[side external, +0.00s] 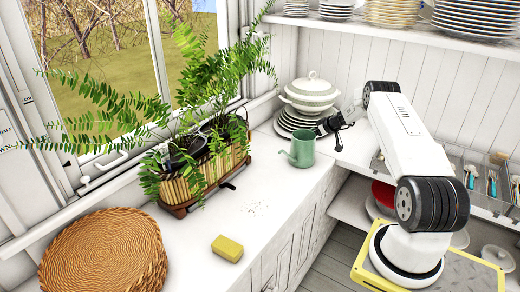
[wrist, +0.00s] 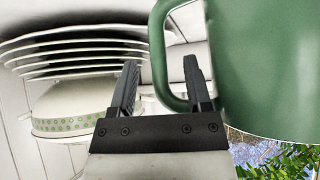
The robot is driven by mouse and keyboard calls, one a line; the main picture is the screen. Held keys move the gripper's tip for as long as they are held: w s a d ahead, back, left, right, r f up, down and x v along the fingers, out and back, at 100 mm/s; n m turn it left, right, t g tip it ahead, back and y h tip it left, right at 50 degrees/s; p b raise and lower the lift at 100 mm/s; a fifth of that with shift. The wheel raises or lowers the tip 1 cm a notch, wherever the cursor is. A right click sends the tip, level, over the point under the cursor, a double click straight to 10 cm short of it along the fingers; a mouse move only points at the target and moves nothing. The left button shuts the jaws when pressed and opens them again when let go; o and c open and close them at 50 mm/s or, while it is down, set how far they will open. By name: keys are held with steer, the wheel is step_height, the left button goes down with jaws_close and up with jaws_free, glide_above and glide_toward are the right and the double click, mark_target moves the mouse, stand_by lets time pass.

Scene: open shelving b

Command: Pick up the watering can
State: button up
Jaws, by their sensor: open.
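The green watering can (side external: 303,149) stands upright on the white counter, its spout pointing left in the side view. In the wrist view the can (wrist: 265,65) fills the right side, close to the camera, and its looped handle (wrist: 158,55) shows near the middle. My gripper (side external: 338,128) is to the right of the can in the side view, at about its rim height. In the wrist view my gripper (wrist: 162,75) is open, with the handle's curve showing between the fingers and partly behind the right finger. I cannot tell whether they touch.
A lidded tureen (side external: 312,90) on stacked plates (side external: 288,124) stands close behind the can. A fern planter (side external: 205,178) is to its left. A yellow sponge (side external: 228,248) and woven basket (side external: 105,255) lie nearer the front. The counter between sponge and can is mostly clear.

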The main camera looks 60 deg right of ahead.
jaws_close()
steer(key=shift+r, duration=0.15)
stand_by(1.3)
